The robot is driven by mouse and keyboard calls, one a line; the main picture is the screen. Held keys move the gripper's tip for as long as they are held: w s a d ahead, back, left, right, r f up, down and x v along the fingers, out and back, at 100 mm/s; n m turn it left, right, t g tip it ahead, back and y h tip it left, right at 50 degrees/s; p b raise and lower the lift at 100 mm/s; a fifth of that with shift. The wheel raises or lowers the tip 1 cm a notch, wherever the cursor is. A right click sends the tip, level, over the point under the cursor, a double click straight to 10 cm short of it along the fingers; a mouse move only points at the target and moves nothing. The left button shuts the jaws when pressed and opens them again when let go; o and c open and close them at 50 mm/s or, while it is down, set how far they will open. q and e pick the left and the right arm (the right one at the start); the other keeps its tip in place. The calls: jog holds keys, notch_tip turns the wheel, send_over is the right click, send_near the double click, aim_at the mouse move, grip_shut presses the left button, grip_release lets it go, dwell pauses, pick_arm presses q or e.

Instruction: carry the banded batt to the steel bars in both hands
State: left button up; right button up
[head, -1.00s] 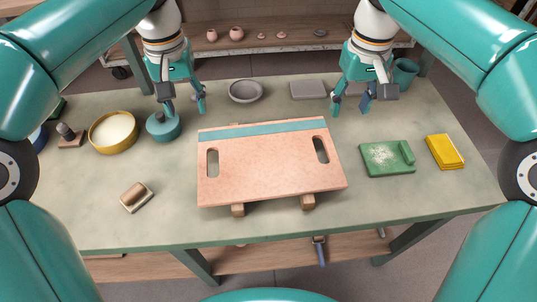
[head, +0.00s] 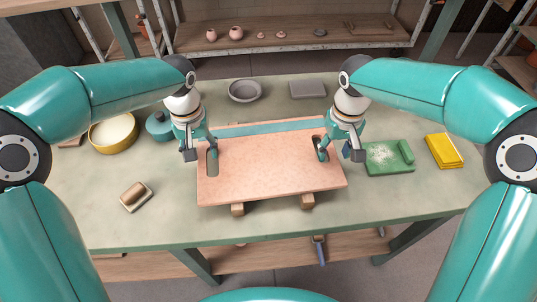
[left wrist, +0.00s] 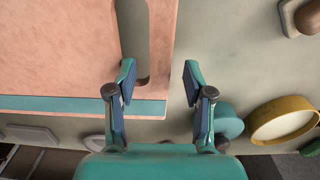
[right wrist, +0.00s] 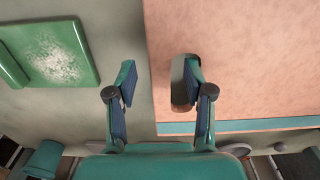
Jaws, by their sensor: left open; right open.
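The banded batt (head: 265,170) is a pinkish board with a teal band along its far edge and a slot near each short side. It lies on two wooden supports (head: 237,209) on the table. My left gripper (head: 200,150) is open at its left side; in the left wrist view (left wrist: 158,72) one finger is at the slot and the other beyond the edge. My right gripper (head: 338,153) is open at the right side; in the right wrist view (right wrist: 158,72) one finger is over the slot, the other outside the edge. Thin bars (head: 366,28) on the back shelf may be the steel bars.
A green board (head: 388,158) with white powder and yellow cloths (head: 444,151) lie to the right. A yellow-rimmed bowl (head: 113,133), a teal pot (head: 160,126) and a small block (head: 136,196) are left. A grey bowl (head: 244,91) and slab (head: 307,89) are behind the batt.

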pick_arm(q)
jog(key=shift+f, duration=0.15)
pick_arm(e)
jog(key=shift+f, duration=0.2)
pick_arm(q)
grip_shut()
pick_arm(e)
grip_shut()
jog(key=shift+r, duration=0.15)
